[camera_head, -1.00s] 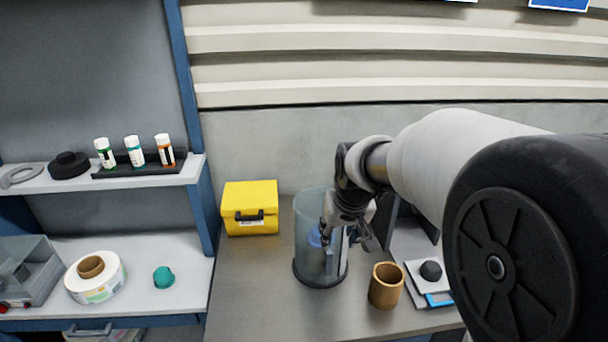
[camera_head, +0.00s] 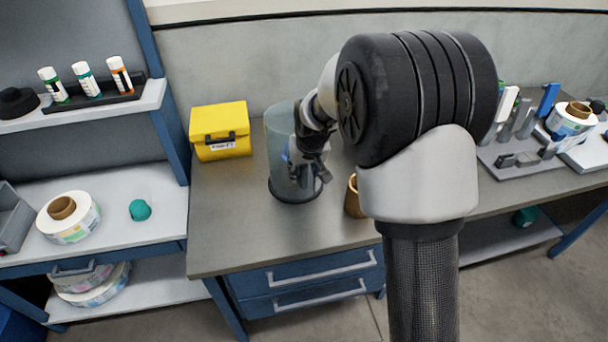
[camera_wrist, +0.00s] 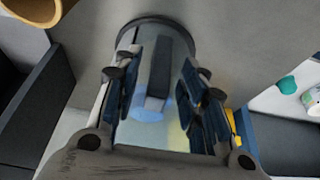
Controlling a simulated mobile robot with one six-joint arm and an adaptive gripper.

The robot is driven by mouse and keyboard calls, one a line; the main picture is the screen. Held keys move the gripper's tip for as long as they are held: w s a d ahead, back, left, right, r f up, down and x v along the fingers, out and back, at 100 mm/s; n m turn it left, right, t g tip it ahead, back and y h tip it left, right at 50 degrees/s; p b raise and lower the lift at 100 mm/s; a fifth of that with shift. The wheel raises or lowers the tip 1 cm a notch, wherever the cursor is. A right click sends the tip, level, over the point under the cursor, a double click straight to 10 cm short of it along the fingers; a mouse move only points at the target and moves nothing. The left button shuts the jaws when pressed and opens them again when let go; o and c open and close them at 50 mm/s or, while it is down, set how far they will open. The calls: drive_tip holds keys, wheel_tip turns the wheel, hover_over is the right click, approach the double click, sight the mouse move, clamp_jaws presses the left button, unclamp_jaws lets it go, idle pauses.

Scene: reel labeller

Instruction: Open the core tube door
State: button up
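The core tube is a clear, bluish upright cylinder (camera_head: 280,135) with a dark base ring, standing on the grey bench; it also shows in the wrist view (camera_wrist: 172,28). A dark grey bar, seemingly the door handle (camera_wrist: 158,78), runs along its near side. My gripper (camera_head: 310,165) is at the tube's right front side. In the wrist view my gripper (camera_wrist: 160,80) is open, with its blue-padded fingers on either side of the bar and gaps visible. Something pale blue (camera_wrist: 150,108) shows through the tube wall. The door's edges cannot be made out.
A yellow box (camera_head: 220,130) stands close left of the tube. A brown cardboard core (camera_head: 353,198) stands close to its right, partly behind my arm. A shelf rack (camera_head: 160,210) with label rolls is at left. Labeller parts (camera_head: 515,145) sit at right. The bench front is clear.

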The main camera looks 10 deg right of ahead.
drive_tip(key=shift+x, duration=0.75)
drive_tip(key=shift+c, duration=0.3)
clamp_jaws()
